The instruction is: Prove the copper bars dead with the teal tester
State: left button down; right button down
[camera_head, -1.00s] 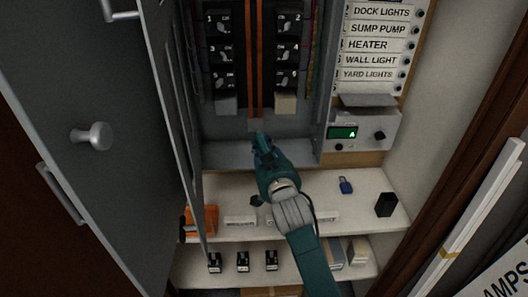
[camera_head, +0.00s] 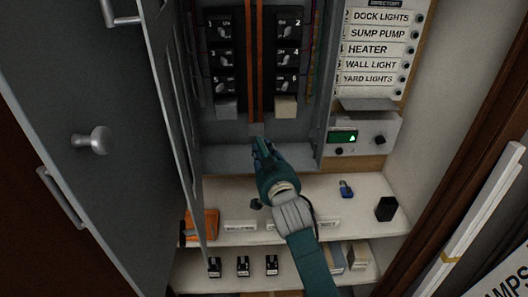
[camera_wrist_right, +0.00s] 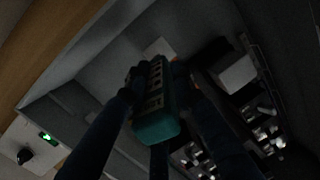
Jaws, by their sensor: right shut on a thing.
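The two copper bars (camera_head: 255,70) run vertically between the black breakers in the open panel. My right gripper (camera_head: 262,148) is just below their lower ends, in front of the panel's bottom edge. In the right wrist view it is shut on the teal tester (camera_wrist_right: 155,124), which lies between the dark fingers with its light, marked face partly showing. The gripper mostly hides the tester in the head view. I cannot tell whether the tester's tip touches a bar. My left gripper is not in view.
Black breakers (camera_head: 222,54) flank the bars. The grey door (camera_head: 95,100) stands open at left. A small green display (camera_head: 343,137) is at right. The shelf below holds an orange item (camera_head: 208,222), a blue padlock (camera_head: 346,190) and a black block (camera_head: 386,208).

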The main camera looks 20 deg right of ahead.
jog(key=shift+w+d+r, duration=0.1)
jog(key=shift+w, duration=0.2)
dwell(1.3)
jog(key=shift+s+p, duration=0.45)
jog(key=shift+s+a+p, duration=0.3)
jog(key=shift+s+a, duration=0.05)
jog(key=shift+s, duration=0.65)
jog(key=shift+s+a+p, duration=0.3)
jog(key=shift+s+p, duration=0.05)
jog(key=shift+s, duration=0.6)
jog(key=shift+s+a+p, duration=0.3)
jog(key=shift+s+a, duration=0.05)
jog(key=shift+s, duration=0.65)
